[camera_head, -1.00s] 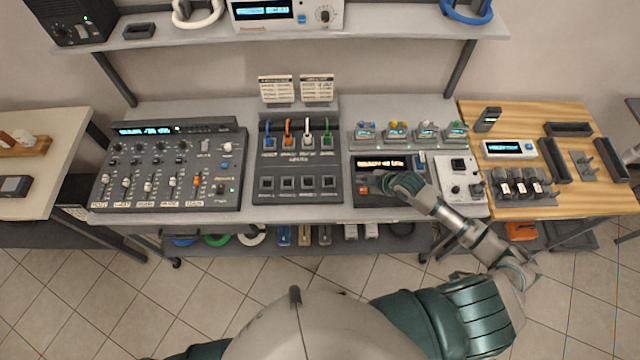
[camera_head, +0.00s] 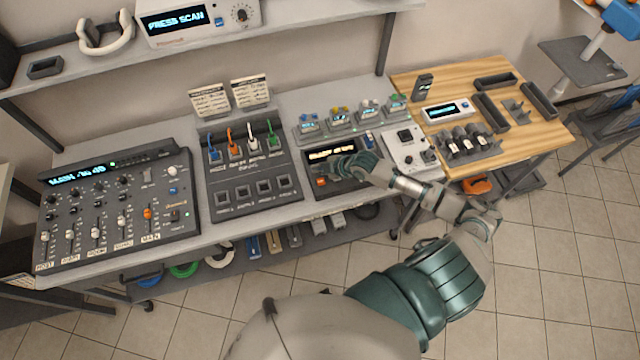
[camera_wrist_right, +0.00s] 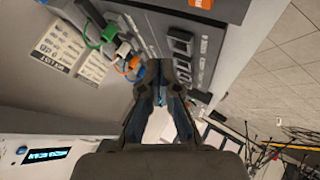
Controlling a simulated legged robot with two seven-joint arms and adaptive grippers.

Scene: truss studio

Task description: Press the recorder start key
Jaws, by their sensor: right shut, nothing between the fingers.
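The recorder is a dark box (camera_head: 345,188) with a lit amber text display on the grey bench. A small orange-red key (camera_head: 321,181) shows on its left front. My right gripper (camera_head: 332,169) is shut and empty, over the recorder's face just above and right of that key. I cannot tell whether the fingertips touch the recorder. The hand hides part of the recorder's middle. In the right wrist view the fingers (camera_wrist_right: 160,85) point toward the panel with coloured cables, and the key cannot be made out. My left gripper is out of view.
A patch panel (camera_head: 250,170) with coloured cables stands left of the recorder, and a mixer (camera_head: 120,205) stands farther left. A light grey box with knobs (camera_head: 410,150) is close on the right. Several small display units (camera_head: 340,122) stand behind. A shelf (camera_head: 300,22) runs above.

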